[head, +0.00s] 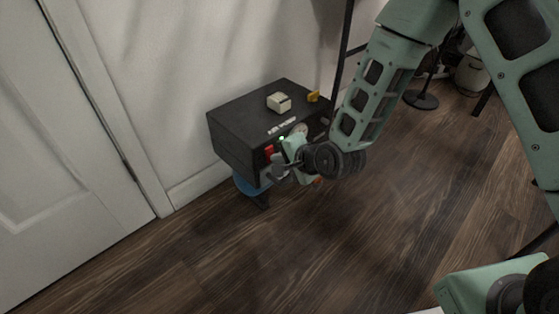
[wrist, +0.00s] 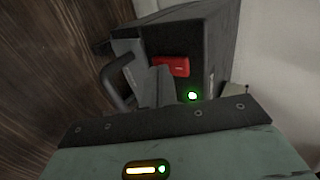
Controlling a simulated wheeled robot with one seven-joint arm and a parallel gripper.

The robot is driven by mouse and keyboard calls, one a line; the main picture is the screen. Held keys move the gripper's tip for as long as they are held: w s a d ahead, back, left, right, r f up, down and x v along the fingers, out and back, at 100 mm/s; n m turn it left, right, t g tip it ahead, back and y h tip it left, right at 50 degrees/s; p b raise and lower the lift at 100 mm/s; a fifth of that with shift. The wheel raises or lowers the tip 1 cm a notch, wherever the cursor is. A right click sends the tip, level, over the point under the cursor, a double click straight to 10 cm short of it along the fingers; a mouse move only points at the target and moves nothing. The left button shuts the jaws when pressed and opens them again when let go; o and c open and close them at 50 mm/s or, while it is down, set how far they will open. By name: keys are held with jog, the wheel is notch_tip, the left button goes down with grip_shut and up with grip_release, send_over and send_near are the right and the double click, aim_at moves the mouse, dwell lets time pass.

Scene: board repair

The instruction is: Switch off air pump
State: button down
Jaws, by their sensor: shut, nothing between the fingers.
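The air pump is a black box (head: 238,125) with a labelled front, standing low by the wall in the head view. Its dark casing (wrist: 205,45) fills the upper middle of the wrist view. A red switch (head: 269,149) sits on its front; it also shows in the wrist view (wrist: 172,66). A green light (wrist: 192,96) glows near the switch. My gripper (head: 277,168) is at the pump's front, close to the switch. In the wrist view its fingers (wrist: 155,84) are shut and empty, with the tips right beside the switch. I cannot tell whether they touch it.
A pale block (head: 279,102) and a small yellow item (head: 313,96) lie on top of the pump. A blue round thing (head: 248,187) is under it. A white door (head: 70,150) is at left. The wooden floor in front is clear. A dark handle-like bar (wrist: 115,80) is near my fingers.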

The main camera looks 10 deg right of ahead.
jog(key=shift+f, duration=0.1)
jog(key=shift+w+p, duration=0.1)
jog(key=shift+p, duration=0.2)
jog(key=shift+r+p, duration=0.75)
jog(key=shift+r, duration=0.15)
